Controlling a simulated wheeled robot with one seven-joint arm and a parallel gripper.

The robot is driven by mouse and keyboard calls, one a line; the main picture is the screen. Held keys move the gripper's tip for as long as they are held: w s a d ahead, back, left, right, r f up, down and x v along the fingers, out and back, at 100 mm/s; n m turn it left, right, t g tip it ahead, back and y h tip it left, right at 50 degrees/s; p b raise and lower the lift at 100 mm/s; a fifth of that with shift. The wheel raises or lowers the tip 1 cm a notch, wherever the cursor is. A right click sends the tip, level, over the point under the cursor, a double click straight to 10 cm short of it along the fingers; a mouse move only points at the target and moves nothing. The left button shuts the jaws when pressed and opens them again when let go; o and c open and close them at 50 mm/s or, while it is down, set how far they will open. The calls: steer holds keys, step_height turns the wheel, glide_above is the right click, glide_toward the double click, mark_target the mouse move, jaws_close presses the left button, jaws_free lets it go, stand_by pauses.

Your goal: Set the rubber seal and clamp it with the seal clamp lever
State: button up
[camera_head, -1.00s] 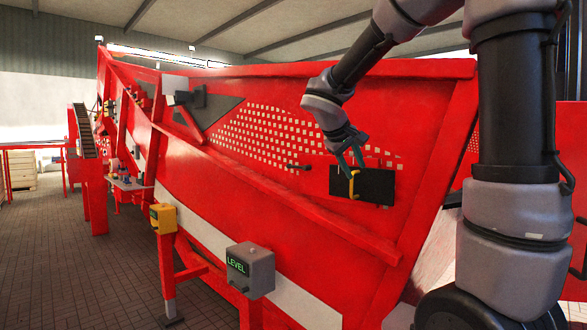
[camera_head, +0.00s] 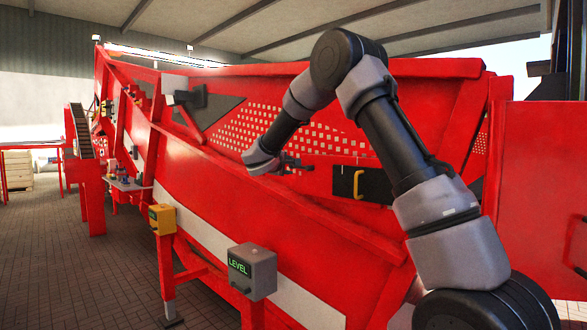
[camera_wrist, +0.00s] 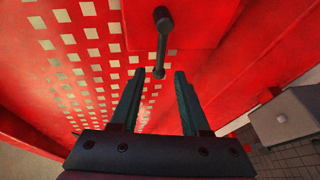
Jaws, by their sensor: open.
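A dark lever (camera_wrist: 163,45) with a rounded knob stands out from the red machine wall in the wrist view. My gripper (camera_wrist: 160,88) is open, and the lever's lower end shows between its two fingertips. I cannot tell whether they touch. In the head view my gripper (camera_head: 288,163) is at the red wall, left of a black rectangular panel (camera_head: 379,188). A yellow bracket-shaped piece (camera_head: 357,184) sits on that panel, apart from my gripper. No part can be clearly told as the rubber seal.
The long red machine (camera_head: 225,175) fills the middle, with a perforated area beside the lever. A grey box marked LEVEL (camera_head: 251,270) and a yellow box (camera_head: 162,218) stand in front. Dark paved floor (camera_head: 70,255) lies free at the left.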

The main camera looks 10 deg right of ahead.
steer(key=shift+x, duration=2.1)
jaws_close()
